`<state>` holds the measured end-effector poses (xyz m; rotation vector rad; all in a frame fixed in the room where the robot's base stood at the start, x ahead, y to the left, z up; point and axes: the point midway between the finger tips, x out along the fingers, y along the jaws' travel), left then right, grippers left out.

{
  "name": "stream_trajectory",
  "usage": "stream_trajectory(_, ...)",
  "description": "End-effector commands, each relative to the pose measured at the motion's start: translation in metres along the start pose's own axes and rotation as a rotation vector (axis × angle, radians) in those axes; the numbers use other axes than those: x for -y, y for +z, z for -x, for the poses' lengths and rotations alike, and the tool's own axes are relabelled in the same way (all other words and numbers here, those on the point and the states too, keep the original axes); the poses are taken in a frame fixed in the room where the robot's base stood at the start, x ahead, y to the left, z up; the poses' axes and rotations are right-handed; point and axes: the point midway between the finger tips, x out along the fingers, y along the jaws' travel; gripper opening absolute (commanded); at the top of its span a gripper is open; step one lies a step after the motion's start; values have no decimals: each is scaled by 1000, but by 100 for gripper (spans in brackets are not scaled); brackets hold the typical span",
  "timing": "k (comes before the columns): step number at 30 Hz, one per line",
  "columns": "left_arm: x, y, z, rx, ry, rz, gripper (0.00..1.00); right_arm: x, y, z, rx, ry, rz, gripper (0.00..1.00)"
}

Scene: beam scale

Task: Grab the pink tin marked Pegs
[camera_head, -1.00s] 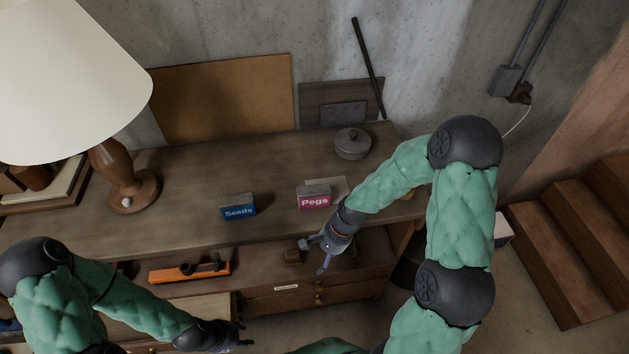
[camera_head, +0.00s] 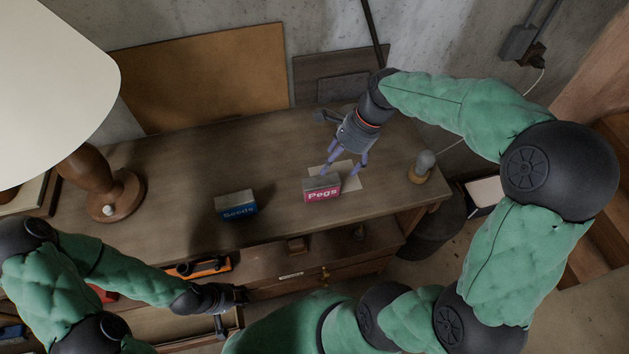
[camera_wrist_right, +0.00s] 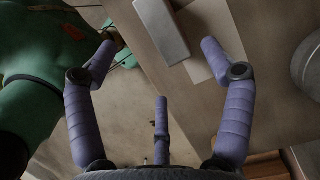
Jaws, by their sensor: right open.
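The pink tin marked Pegs (camera_head: 322,194) stands upright on the wooden bench top, its label facing front and its top greyish. Its grey top also shows in the right wrist view (camera_wrist_right: 163,30). My right gripper (camera_head: 344,170) is open and empty, just behind and above the tin, fingers pointing down towards it. In the wrist view its spread fingers (camera_wrist_right: 158,78) have the tin beyond them near the top edge, with nothing between them. My left gripper (camera_head: 238,298) is low at the left by an open drawer; its fingers are too dark to read.
A blue tin marked Seeds (camera_head: 237,207) stands left of the pink tin. A pale card (camera_head: 350,178) lies beside and behind the pink tin. A lamp (camera_head: 105,185) stands at the left and a small knobbed object (camera_head: 421,172) at the right. The bench between lamp and blue tin is clear.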

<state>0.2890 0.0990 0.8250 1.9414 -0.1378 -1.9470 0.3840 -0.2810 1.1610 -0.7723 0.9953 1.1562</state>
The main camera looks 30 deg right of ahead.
Motion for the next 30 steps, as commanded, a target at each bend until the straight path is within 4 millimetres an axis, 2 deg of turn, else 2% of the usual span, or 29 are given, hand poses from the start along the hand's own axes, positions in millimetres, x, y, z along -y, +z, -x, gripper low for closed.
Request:
stream_trajectory(9,2,0,-6,1,0,0,40,-1,0,-42,1,4,-4,82)
stream_trajectory(17,3,0,-8,1,0,0,40,-1,0,-60,1,2,-4,82)
stream_trajectory(24,5,0,-14,1,0,0,40,-1,0,-93,0,3,-3,82)
stream_trajectory(30,5,0,-15,1,0,0,40,0,0,-105,0,0,-3,82)
